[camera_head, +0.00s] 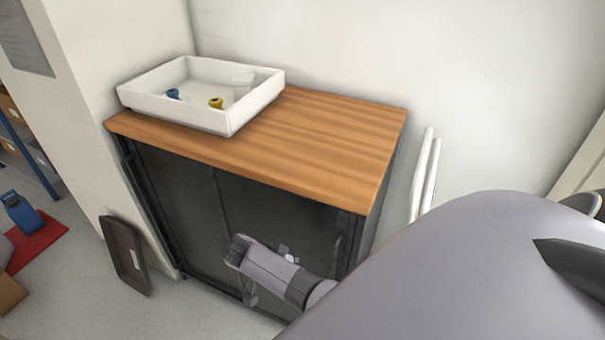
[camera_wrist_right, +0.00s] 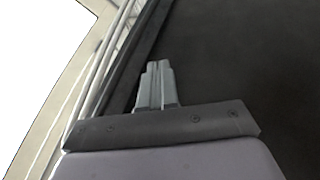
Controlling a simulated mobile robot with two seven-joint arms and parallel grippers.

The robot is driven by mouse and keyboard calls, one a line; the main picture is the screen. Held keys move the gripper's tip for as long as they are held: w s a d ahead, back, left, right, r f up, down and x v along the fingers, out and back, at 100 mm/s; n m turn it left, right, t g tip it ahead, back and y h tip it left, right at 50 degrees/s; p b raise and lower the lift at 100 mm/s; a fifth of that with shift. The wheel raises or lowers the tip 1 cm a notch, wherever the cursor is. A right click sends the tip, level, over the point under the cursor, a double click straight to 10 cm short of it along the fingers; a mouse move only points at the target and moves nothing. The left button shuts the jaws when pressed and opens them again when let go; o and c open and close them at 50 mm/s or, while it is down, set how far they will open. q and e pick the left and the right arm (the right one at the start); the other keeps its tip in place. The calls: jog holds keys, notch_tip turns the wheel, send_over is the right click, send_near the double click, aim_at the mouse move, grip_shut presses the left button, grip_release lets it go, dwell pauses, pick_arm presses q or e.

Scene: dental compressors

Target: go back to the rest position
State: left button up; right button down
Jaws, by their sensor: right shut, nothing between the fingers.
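My right gripper (camera_wrist_right: 158,72) shows in the right wrist view with its two fingers together and nothing between them. Dark panel surface lies behind the fingers. In the head view my right arm comes in from the lower right and its wrist end is in front of the dark doors of the cabinet (camera_head: 185,190), below the wooden top (camera_head: 320,130). The fingers are hard to make out there, and I cannot tell whether they touch the door. My left gripper is in neither view.
A white tray (camera_head: 180,109) with a blue fitting (camera_head: 173,94) and a yellow fitting (camera_head: 216,103) stands on the cabinet top. White pipes (camera_head: 425,175) run up the wall right of the cabinet. A dark panel (camera_head: 125,255) leans at its left. A blue object (camera_head: 20,212) stands on a red mat.

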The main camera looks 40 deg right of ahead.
jog(key=v, duration=0.5)
jog(key=shift+a+r, duration=0.2)
jog(key=shift+r, duration=0.15)
jog(key=shift+f, duration=0.1)
jog(key=s+a+f+n+t+y, duration=0.2)
jog(key=s+f+n+t+y, duration=0.2)
jog(key=s+f+n+t, duration=0.3)
jog(key=s+a+r+n+t+y, duration=0.5)
jog(key=s+r+n, duration=0.1)
jog(key=r+n, duration=0.1)
jog(key=shift+s+a+n+t, duration=0.25)
jog(key=shift+a+n+t, duration=0.05)
jog(key=shift+n, duration=0.2)
jog(key=shift+r, duration=0.15)
